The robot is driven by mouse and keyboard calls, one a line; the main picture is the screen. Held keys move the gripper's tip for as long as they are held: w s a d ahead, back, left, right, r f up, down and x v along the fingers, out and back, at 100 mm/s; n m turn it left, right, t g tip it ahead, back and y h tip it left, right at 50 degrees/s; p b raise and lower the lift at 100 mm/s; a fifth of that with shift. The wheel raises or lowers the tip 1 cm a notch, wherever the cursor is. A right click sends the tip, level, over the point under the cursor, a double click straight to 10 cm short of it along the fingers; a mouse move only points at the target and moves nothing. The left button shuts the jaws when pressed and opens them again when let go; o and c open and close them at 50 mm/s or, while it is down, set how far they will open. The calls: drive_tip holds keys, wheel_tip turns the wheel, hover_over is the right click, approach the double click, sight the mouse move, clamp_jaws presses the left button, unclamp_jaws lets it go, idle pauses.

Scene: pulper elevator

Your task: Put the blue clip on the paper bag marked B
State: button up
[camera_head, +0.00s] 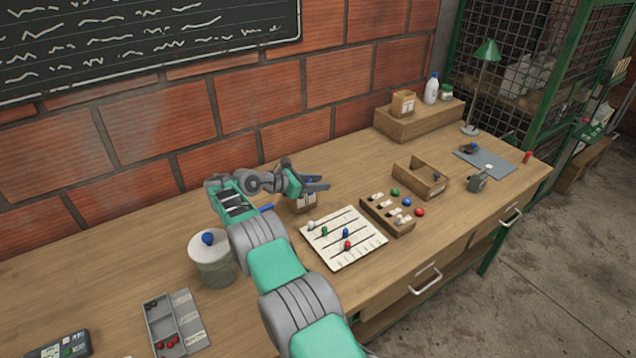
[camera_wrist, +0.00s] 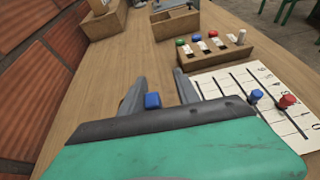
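My gripper (camera_head: 318,186) is over the back middle of the bench, with its two fingers spread apart. A small brown paper bag (camera_head: 303,204) with a pale label stands just below it, partly covered; its mark is too small to read. A small blue piece, apparently the blue clip (camera_wrist: 152,100), shows between the fingers in the wrist view, nearer the left finger. A bit of blue (camera_head: 311,181) also shows there in the head view. I cannot see whether it is touching the bag. Another paper bag (camera_head: 403,103) stands on the wooden riser; its mark is unreadable.
A white lined board (camera_head: 345,255) with coloured pegs and a wooden peg block (camera_head: 388,214) lie right of my arm. A lidded jar (camera_head: 211,262) stands left of it. A blue strip (camera_head: 266,207) lies beside my arm. An open wooden box (camera_head: 421,178) is farther right.

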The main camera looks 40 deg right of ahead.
drive_tip(key=shift+f, duration=0.15)
drive_tip(key=s+a+r+b, duration=0.1)
drive_tip(key=s+a+r, duration=0.2)
drive_tip(key=s+r, duration=0.3)
drive_tip(key=s+a+r+b, duration=0.1)
drive_tip(key=s+a+r, duration=0.2)
drive_tip(key=s+r, duration=0.3)
drive_tip(key=shift+a+r+b, duration=0.4)
drive_tip(key=shift+r, duration=0.25)
drive_tip(key=shift+s, duration=0.1)
